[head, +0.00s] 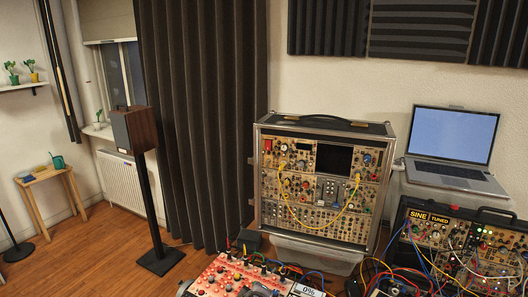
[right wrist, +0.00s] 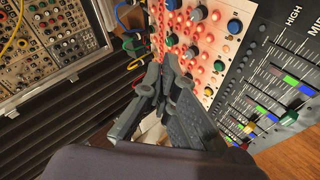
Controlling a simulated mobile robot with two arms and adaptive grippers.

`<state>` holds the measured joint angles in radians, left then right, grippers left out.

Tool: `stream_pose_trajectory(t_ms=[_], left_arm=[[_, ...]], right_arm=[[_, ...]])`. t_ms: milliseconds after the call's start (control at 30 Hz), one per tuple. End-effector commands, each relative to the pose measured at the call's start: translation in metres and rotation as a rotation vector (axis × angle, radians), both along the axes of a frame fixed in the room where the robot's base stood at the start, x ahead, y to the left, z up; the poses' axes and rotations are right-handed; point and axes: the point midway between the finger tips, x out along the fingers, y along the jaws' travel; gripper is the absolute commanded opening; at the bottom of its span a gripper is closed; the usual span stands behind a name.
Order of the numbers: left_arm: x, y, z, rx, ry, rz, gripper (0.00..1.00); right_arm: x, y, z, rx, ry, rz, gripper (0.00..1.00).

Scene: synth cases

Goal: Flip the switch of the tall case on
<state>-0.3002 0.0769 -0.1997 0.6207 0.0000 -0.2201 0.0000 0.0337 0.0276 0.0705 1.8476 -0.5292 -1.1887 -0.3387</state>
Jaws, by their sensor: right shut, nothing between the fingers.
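The tall case (head: 383,215) stands upright in the middle of the head view, its front full of beige modules with knobs, a dark screen and a hanging yellow cable. A small red part (head: 267,145) shows at its upper left; I cannot tell whether this is the switch or how it is set. Part of the case seems to show at the upper left of the right wrist view (right wrist: 45,50). My right gripper (right wrist: 161,70) is shut and empty, over or beside a red-lit panel and apart from the tall case. My left gripper is not in view.
The red-lit panel (head: 222,280) with knobs and cables is in front. A fader panel (right wrist: 275,85) lies right of my gripper. A black case (head: 465,232) with patch cables and a laptop (head: 455,140) stand at the right. A speaker (head: 135,130) on a stand is left.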

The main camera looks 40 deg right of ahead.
Motion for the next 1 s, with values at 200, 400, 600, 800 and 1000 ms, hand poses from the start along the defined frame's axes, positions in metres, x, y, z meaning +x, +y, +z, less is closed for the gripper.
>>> stream_pose_trajectory(t_ms=[200, 400, 600, 800, 1000], left_arm=[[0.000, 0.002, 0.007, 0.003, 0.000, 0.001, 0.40], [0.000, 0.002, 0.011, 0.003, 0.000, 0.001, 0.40], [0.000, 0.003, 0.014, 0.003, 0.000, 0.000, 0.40], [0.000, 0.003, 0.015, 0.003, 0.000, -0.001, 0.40], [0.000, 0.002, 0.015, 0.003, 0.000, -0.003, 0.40]], right_arm=[[0.083, -0.058, 0.102, -0.281, -0.052, -0.031, 0.00], [0.136, -0.091, 0.199, -0.507, -0.033, -0.052, 0.00], [0.167, -0.105, 0.273, -0.663, 0.005, -0.056, 0.00], [0.178, -0.108, 0.306, -0.730, 0.028, -0.054, 0.00], [0.179, -0.109, 0.309, -0.738, 0.031, -0.053, 0.00]])
